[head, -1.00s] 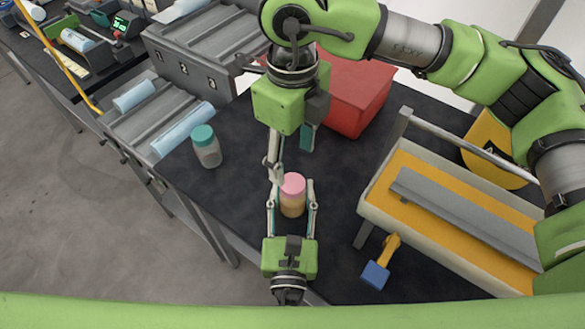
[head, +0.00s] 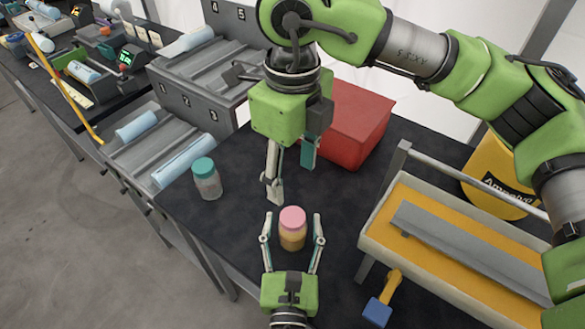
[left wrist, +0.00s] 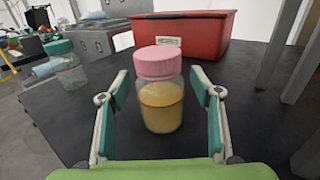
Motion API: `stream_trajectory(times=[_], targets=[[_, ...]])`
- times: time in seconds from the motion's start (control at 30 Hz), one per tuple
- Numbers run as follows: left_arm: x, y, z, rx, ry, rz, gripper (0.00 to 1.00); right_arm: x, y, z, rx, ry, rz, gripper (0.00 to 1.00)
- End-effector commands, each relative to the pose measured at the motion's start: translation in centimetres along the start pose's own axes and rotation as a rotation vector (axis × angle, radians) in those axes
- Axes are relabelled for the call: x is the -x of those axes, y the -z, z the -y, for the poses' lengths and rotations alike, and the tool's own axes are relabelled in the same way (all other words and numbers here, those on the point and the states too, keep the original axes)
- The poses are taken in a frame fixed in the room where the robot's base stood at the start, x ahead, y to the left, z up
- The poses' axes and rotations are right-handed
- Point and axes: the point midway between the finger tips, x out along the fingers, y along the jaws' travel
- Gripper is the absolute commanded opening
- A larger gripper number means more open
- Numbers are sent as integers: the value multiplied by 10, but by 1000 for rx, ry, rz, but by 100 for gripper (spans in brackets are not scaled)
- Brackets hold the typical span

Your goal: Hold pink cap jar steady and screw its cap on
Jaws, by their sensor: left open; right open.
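The pink cap jar (head: 292,234) stands upright on the dark table with yellowish contents. Its pink cap (head: 292,217) sits on top; I cannot tell how tight it is. My left gripper (head: 292,228) is open, with one finger on each side of the jar and a gap to both. The left wrist view shows the jar (left wrist: 161,104) between the open fingers. My right gripper (head: 290,178) is open and empty above the table, behind and slightly left of the jar, pointing down. It is not seen in the left wrist view.
A clear jar with a teal cap (head: 206,178) stands to the left. A red bin (head: 352,125) is behind. A tray on legs (head: 375,228) with a grey bar and a blue-headed mallet (head: 379,310) are on the right. Roller racks (head: 165,150) hold light-blue rolls at left.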

Motion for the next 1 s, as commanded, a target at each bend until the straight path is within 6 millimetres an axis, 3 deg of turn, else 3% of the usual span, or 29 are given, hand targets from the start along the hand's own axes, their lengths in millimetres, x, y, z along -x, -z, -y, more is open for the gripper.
stream_trajectory(times=[0.23, 0.5, 0.7, 1.0], targets=[[18, 1, 0, -1, 2, -3, 59, 0, 0, 0, 0, 0, 0, 53], [76, 2, 0, -2, 3, -4, 59, 0, 0, 0, 0, 0, 0, 53], [108, 1, 0, -2, 1, -2, 59, 0, 0, 0, 0, 0, 0, 53], [120, 0, 0, 0, 0, 0, 59, 0, 0, 0, 0, 0, 0, 53]])
